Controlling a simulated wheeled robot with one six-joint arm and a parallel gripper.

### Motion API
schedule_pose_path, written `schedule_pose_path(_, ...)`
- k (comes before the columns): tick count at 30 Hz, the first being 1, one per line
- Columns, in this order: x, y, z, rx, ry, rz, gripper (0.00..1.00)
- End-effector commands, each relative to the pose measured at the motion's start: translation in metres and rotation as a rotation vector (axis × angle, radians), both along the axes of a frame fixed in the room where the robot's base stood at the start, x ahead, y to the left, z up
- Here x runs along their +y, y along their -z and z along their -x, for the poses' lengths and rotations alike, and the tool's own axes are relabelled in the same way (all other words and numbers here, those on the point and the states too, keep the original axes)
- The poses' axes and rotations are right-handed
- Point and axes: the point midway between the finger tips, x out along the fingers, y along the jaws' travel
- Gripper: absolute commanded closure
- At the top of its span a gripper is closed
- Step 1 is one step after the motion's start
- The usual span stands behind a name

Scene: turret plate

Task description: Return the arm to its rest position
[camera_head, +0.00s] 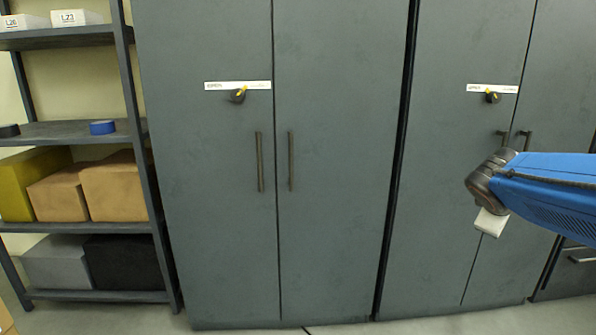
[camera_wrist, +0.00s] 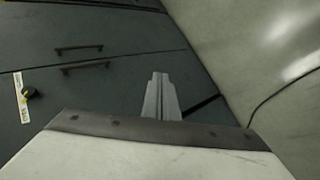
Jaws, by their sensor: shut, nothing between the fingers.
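My arm reaches in from the right edge in the head view, blue with a dark wrist joint, in front of the right cabinet (camera_head: 440,200). A pale end piece hangs under the wrist; the fingers cannot be made out there. In the wrist view my gripper (camera_wrist: 160,80) shows as two pale fingers side by side, closed together with nothing between them. The fingers point toward the dark cabinet front and appear apart from it. The cabinet's handles (camera_wrist: 80,58) and a label strip with a dark knob (camera_wrist: 30,92) show to the left of the fingers.
A left cabinet (camera_head: 340,200) with two upright handles stands shut in the middle. A shelf rack (camera_head: 60,133) at the left holds boxes and a blue tape roll (camera_head: 102,127). A low unit with a handle (camera_head: 580,260) is at the lower right. Floor shows along the bottom.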

Motion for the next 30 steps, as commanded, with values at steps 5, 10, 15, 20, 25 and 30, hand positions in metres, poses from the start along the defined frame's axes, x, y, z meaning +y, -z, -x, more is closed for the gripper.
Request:
schedule_pose_path(5,0.059,0.04,0.063,-0.053,0.122,-0.275,1.0)
schedule_pose_path(10,0.118,0.081,0.122,-0.063,0.24,-0.545,1.0)
schedule_pose_path(15,0.168,0.114,0.171,-0.038,0.337,-0.769,1.0)
schedule_pose_path(20,0.196,0.13,0.197,-0.01,0.39,-0.89,1.0)
schedule_pose_path(25,0.205,0.135,0.205,-0.001,0.408,-0.926,1.0)
schedule_pose_path(30,0.204,0.135,0.205,-0.001,0.407,-0.924,1.0)
